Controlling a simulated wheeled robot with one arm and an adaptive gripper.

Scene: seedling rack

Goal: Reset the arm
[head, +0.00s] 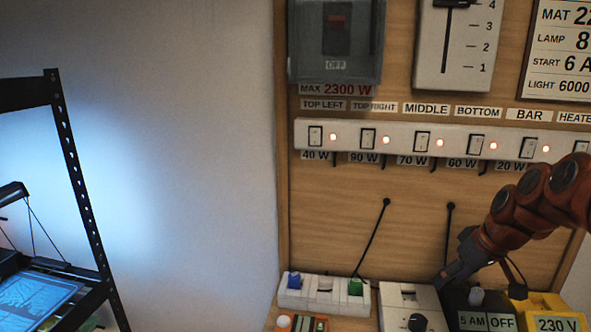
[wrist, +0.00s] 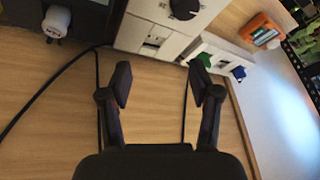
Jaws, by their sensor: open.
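My gripper (head: 447,277) is at the end of my orange-red arm, at the lower right of the head view. It points down and left, just above the white unit with a black dial (head: 417,322) and in front of the wooden board (head: 330,215). In the wrist view my gripper (wrist: 163,80) shows two dark fingers spread apart with nothing between them. Beyond the fingertips lie the white unit with its dial (wrist: 185,8) and bare wood. Whether a fingertip touches the unit is hard to tell.
A white switch strip (head: 450,137) with lit red lamps crosses the board. A grey breaker box (head: 337,40) reads OFF. A power strip (head: 322,293) holds blue and green plugs. A yellow box (head: 545,305) reads 230 V. Black cables hang nearby. A black rack (head: 80,190) stands left.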

